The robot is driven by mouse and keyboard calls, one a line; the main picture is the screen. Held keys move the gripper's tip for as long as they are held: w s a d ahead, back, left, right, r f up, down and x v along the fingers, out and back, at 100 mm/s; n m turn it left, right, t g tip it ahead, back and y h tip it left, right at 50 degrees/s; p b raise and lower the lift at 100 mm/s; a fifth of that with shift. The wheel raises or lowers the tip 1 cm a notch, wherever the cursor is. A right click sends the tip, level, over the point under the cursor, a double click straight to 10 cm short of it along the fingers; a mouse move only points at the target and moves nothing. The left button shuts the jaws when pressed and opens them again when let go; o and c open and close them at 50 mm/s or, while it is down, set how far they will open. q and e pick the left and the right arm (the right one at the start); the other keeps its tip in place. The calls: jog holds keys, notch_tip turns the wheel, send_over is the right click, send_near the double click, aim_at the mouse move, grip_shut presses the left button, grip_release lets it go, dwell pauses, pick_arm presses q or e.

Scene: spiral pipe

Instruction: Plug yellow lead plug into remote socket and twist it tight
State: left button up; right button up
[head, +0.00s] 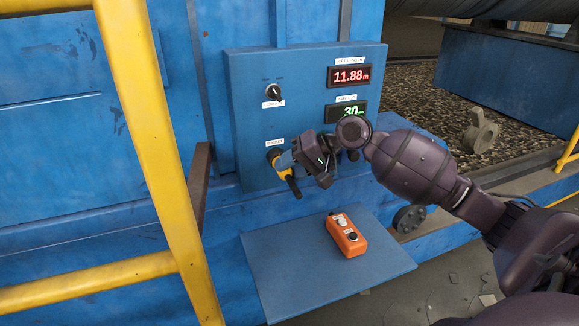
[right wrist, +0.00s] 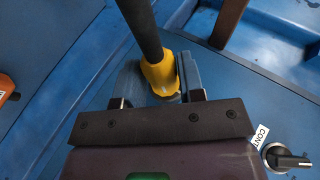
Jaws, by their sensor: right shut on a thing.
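The yellow lead plug (right wrist: 160,74) shows between my right gripper's fingers in the right wrist view, with its thick black cable (right wrist: 140,25) leading away from it. In the head view the yellow plug (head: 287,172) is at the lower left of the blue control panel, just below a small white label, and its black end hangs down. My right gripper (head: 285,160) is shut on the plug, close against the panel face. The socket is hidden behind the plug and gripper, so I cannot tell how far the plug is seated. My left gripper is not in view.
The blue panel (head: 248,95) carries a black knob (head: 274,93), a red display (head: 349,75) and a green display (head: 345,111). An orange control box (head: 346,236) sits on the blue shelf (head: 285,265) below. A yellow railing (head: 150,130) stands at left.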

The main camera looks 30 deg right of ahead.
jog(key=y+b, duration=0.1)
jog(key=f+t+y, duration=0.1)
jog(key=y, duration=0.1)
jog(key=shift+s+m+b, duration=0.1)
jog(key=shift+m+b, duration=0.3)
jog(key=shift+c, duration=0.5)
jog(key=shift+f+t+y+b, duration=0.1)
jog(key=shift+t+y+b, duration=0.2)
jog(key=shift+y+b, duration=0.2)
grip_shut()
jog(key=o, duration=0.8)
grip_release()
jog(key=shift+c, duration=0.2)
jog(key=o, duration=0.4)
jog(key=shift+a+r, duration=0.1)
jog(key=shift+r, duration=0.15)
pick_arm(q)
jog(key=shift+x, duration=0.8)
pick_arm(e)
jog(key=shift+o, duration=0.2)
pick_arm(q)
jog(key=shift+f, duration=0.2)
pick_arm(e)
jog(key=shift+d, duration=0.2)
